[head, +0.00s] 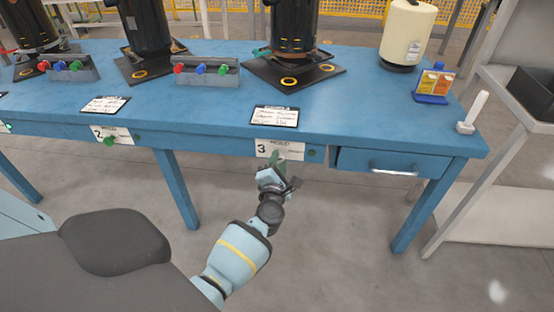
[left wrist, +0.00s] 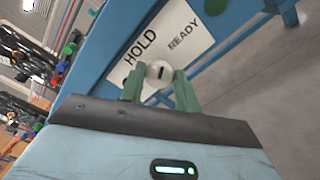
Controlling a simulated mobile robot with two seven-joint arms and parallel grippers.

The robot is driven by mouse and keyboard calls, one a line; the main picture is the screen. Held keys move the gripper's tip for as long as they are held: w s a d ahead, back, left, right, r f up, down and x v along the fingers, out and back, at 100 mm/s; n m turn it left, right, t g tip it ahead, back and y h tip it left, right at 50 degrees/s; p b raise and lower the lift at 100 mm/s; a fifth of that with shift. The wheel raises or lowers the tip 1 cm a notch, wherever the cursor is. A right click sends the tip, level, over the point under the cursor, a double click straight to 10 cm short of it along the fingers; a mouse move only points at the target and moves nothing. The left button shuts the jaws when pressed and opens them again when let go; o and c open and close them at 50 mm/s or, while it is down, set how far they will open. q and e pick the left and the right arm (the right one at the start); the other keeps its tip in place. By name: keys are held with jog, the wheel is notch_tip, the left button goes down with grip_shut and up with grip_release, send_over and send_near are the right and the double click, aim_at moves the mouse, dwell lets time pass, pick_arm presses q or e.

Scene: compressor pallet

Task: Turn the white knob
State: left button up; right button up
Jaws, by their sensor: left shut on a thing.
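The white knob (left wrist: 158,72) sits on the white HOLD/READY label in the left wrist view, with a short dark mark on its face. The label (head: 297,152), numbered 3, is on the front edge of the blue table in the head view, where my gripper hides the knob. My left gripper (head: 275,158) reaches up to the label from below. Its two green fingers (left wrist: 160,88) stand on either side of the knob, shut on it. The word READY is to the right of HOLD. My right gripper is not in view.
The blue table (head: 215,115) carries black compressors (head: 293,30), a tray of coloured knobs (head: 205,70) and a cream canister (head: 405,32). A drawer with a metal handle (head: 393,171) is right of the label. A table leg (head: 176,188) stands to the left. The floor below is clear.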

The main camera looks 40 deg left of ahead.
pick_arm(q)
jog(key=shift+f+m+p, duration=0.1)
jog(key=shift+m+p, duration=1.1)
jog(key=shift+m, duration=2)
jog(key=o, duration=0.9)
jog(key=shift+o, duration=0.2)
jog(key=shift+d, duration=0.1)
